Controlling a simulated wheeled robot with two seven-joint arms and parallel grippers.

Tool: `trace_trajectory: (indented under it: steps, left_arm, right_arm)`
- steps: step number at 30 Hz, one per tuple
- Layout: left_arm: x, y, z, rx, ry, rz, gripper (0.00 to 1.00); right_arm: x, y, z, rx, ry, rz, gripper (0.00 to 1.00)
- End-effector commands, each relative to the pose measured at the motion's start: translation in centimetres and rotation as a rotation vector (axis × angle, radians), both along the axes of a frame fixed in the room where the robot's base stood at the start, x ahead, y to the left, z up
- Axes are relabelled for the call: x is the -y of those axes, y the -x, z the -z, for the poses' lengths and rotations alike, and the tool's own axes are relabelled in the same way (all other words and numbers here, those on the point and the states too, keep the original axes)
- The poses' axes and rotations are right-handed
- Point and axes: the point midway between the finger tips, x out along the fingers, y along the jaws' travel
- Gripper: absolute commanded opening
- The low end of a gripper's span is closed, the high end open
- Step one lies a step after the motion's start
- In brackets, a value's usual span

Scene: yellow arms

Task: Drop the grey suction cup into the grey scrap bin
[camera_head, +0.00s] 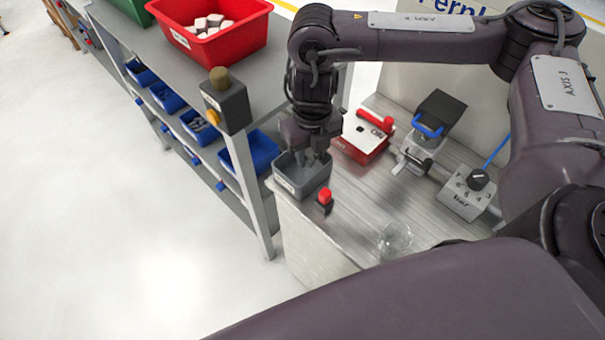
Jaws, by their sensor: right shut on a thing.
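The grey scrap bin (301,183) stands on the left corner of the metal worktop, with a white label on its front. My right gripper (304,158) points down over the bin, with its fingertips at or just inside the bin's opening. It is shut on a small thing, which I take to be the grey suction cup. The cup is too small and too much hidden between the fingers and the bin to make out clearly. I cannot tell whether it touches the bin. My left gripper is not in view.
A red button (325,197) stands just right of the bin. A red and white box (361,142), a grey switch box (468,196) and a clear glass-like object (396,240) are on the worktop. A shelf with blue bins (252,151) and a red crate (213,35) stands left.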

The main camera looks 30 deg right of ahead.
Motion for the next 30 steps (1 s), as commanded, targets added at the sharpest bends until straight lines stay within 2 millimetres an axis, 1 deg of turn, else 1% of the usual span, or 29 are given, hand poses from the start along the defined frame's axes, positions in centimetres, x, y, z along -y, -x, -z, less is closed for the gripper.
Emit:
trace_trajectory:
  steps: [5, 6, 11, 12, 27, 30]
  left_arm:
    - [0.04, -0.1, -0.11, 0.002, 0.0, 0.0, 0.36]
    - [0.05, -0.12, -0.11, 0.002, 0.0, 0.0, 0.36]
    - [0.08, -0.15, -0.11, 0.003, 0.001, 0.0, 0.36]
    - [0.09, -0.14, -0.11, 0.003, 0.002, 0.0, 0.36]
    - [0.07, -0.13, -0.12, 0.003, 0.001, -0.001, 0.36]
    - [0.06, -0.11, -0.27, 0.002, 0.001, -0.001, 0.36]
  right_arm:
    - [0.0, 0.0, -0.1, 0.0, 0.0, 0.0, 0.11]
    - [0.0, 0.0, -0.1, 0.0, 0.0, 0.0, 0.35]
    - [0.03, 0.01, -0.09, 0.0, 0.001, 0.0, 0.56]
    - [0.06, 0.01, -0.08, -0.001, 0.001, 0.001, 0.58]
    - [0.33, -0.06, -0.12, 0.001, 0.007, 0.005, 0.58]
    - [0.3, -0.12, -0.58, 0.003, 0.007, 0.005, 0.58]
